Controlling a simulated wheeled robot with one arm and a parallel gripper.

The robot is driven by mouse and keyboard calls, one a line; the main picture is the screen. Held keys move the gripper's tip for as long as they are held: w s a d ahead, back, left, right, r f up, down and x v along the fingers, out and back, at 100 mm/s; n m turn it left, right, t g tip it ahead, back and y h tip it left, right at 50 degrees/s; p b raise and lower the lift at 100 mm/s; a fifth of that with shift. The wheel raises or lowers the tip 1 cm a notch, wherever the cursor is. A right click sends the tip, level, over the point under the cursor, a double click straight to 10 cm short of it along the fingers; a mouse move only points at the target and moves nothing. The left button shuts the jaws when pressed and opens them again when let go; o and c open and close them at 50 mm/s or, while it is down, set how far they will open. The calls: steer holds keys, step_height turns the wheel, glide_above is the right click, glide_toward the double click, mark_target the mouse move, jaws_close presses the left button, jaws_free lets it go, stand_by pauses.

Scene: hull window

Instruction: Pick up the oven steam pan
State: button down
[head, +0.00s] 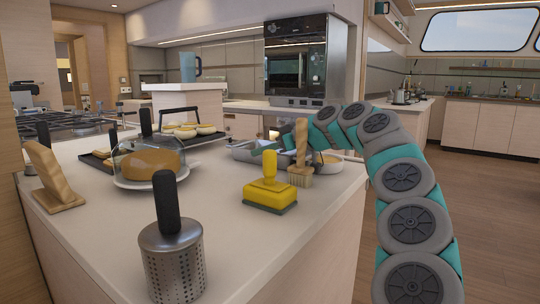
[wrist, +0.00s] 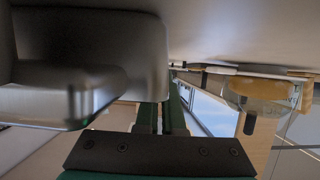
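The oven steam pan (head: 243,152) is a shallow metal pan on the pale counter, partly hidden behind the brushes in the head view. A large grey metal body, which looks like this pan, fills the left of the wrist view (wrist: 90,45). My gripper (head: 264,146) is at the pan, mostly hidden by the wooden brush in the head view. In the wrist view my gripper's dark green fingers (wrist: 161,113) are close together at the pan's right edge. I cannot tell whether they are closed on it.
A yellow scrub brush (head: 269,189), a wooden brush (head: 301,158) and a round bowl (head: 327,171) stand near the pan. A glass cake dome (head: 148,158), wooden block (head: 51,179) and metal grater (head: 172,258) are further left. The counter's front right is clear.

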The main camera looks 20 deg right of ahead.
stand_by(0.7)
step_height(320, 180, up, 5)
steer(key=p, duration=0.3)
steer(key=shift+r, duration=0.2)
step_height(320, 180, up, 2)
steer(key=shift+w+r, duration=0.1)
steer(key=shift+r, duration=1.25)
